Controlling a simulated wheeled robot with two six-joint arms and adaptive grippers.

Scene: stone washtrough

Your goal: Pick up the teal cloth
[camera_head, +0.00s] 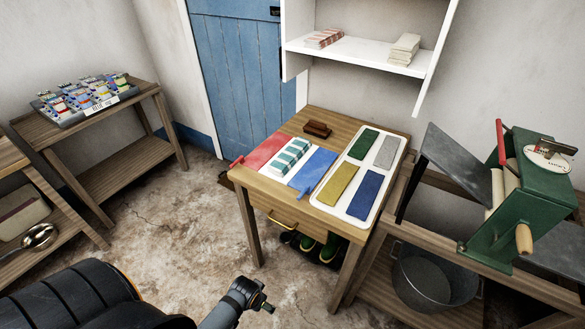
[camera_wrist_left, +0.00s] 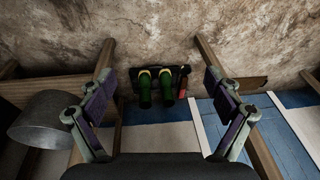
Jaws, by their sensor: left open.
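No plain teal cloth stands out. The nearest matches on the wooden table are a folded teal-and-white striped cloth (camera_head: 289,157), between a flat red piece and a flat blue piece, and a dark green folded cloth (camera_head: 363,143) at the back left of the white tray (camera_head: 314,201). My left gripper (camera_wrist_left: 163,112) is open and empty in the left wrist view, its fingers wide apart. That view looks toward the floor and green boots, with no cloth in sight. In the head view, only part of my arm shows at the bottom, away from the cloths. My right gripper is not in view.
The tray also holds grey (camera_head: 387,152), olive (camera_head: 338,185) and blue (camera_head: 366,194) cloths. A brown brush or block (camera_head: 317,129) lies behind. A shelf (camera_head: 365,50) hangs above. A green mangle (camera_head: 535,200) and metal bucket (camera_head: 434,278) stand right. Boots (camera_head: 329,248) sit underneath.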

